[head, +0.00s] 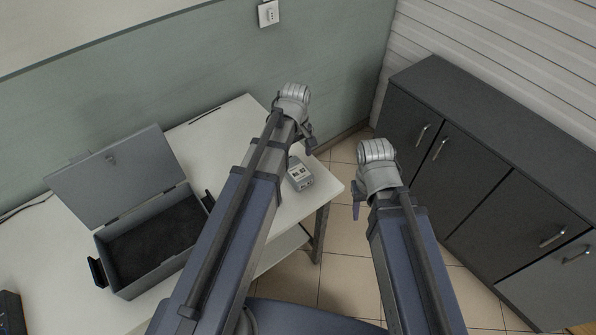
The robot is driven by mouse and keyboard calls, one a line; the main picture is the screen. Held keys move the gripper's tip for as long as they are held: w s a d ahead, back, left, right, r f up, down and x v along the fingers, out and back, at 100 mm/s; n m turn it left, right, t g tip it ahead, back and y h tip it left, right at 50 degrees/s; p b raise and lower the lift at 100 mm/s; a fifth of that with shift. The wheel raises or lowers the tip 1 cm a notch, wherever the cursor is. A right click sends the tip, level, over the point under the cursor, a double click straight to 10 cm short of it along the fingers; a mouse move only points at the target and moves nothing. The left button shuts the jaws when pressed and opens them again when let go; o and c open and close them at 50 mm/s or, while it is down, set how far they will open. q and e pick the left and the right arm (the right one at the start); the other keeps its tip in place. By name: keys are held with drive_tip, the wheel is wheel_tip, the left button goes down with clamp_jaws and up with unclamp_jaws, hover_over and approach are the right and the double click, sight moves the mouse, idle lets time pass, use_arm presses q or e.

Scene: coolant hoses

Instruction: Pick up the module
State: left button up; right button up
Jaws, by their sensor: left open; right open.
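The module (301,174), a small light grey box with dark and white details on top, sits on the white table (238,118) near its right corner. My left gripper (309,146) is just above and behind the module in the picture, open and apparently empty. The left arm covers part of the table and runs close by the module's left side. My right gripper (357,205) is open and empty, off the table's right edge over the floor. The fingers of both grippers are small and partly hidden by the wrists.
An open grey case (144,285) with a dark lining and raised lid stands on the table at left. A dark object (10,312) lies at the lower left. Dark cabinets (478,165) line the right wall. Tiled floor (345,240) is free between table and cabinets.

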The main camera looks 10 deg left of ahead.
sight(296, 169)
use_arm(q)
drive_tip(key=shift+w+f+b, duration=0.15)
drive_tip(key=shift+f+b, duration=1.65)
drive_tip(key=shift+f, duration=0.15)
drive_tip(key=shift+w+f+b, duration=0.1)
drive_tip(key=shift+f+b, duration=1.7)
drive_tip(key=shift+f, duration=0.1)
drive_tip(key=shift+r, duration=0.1)
clamp_jaws()
wheel_tip(296, 169, up, 10)
drive_tip(key=p, duration=1)
